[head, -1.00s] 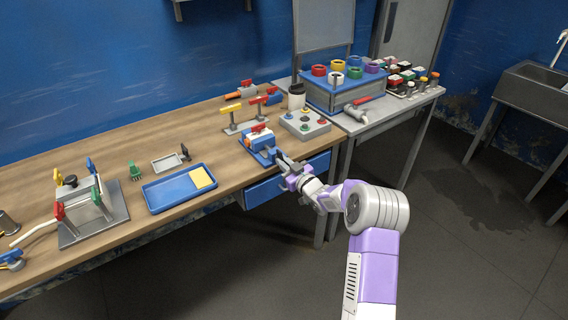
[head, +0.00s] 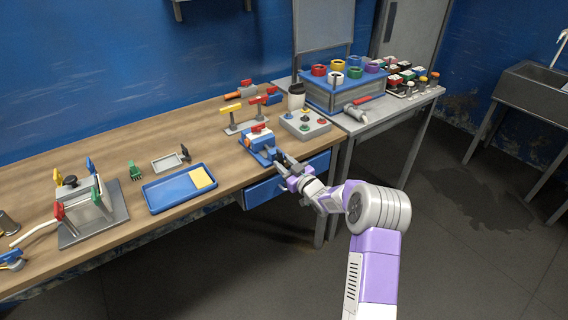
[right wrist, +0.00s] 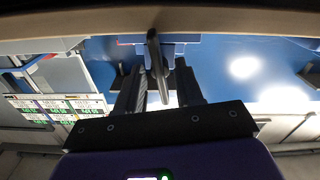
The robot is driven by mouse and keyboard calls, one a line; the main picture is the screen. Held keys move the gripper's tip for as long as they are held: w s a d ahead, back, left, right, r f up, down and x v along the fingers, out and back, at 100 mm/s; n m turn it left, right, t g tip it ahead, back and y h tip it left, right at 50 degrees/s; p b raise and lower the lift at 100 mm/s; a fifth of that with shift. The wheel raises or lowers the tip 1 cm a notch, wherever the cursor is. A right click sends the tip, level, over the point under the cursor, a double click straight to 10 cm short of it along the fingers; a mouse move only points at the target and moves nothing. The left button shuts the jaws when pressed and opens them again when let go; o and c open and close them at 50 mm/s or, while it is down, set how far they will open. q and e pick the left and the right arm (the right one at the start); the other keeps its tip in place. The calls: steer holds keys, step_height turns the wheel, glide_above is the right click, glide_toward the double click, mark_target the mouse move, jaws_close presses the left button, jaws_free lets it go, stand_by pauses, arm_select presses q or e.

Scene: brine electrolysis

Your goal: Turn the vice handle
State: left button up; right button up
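The blue vice (head: 257,143), with a pale block and a red part on top, stands at the front edge of the wooden bench. My right gripper (head: 284,163) is at the vice's front, just off the bench edge. In the right wrist view, a dark grey upright bar, seemingly the vice handle (right wrist: 156,55), stands between the two fingers of my right gripper (right wrist: 160,72). The fingers look apart, with a gap visible beside the bar, so it does not look clamped. The handle is mostly hidden by the gripper in the head view. My left gripper is out of view.
A grey box with coloured knobs (head: 305,125) and a white cup (head: 296,96) stand right of the vice. A blue tray (head: 165,198) lies to the left. A blue drawer (head: 262,192) is under the bench edge, close below my right gripper.

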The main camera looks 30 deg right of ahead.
steer(key=s+p, duration=0.1)
steer(key=s, duration=0.6)
steer(key=shift+d, duration=0.3)
steer(key=w, duration=0.7)
steer(key=shift+w+a+r, duration=0.25)
steer(key=shift+a, duration=0.1)
stand_by(0.4)
jaws_close()
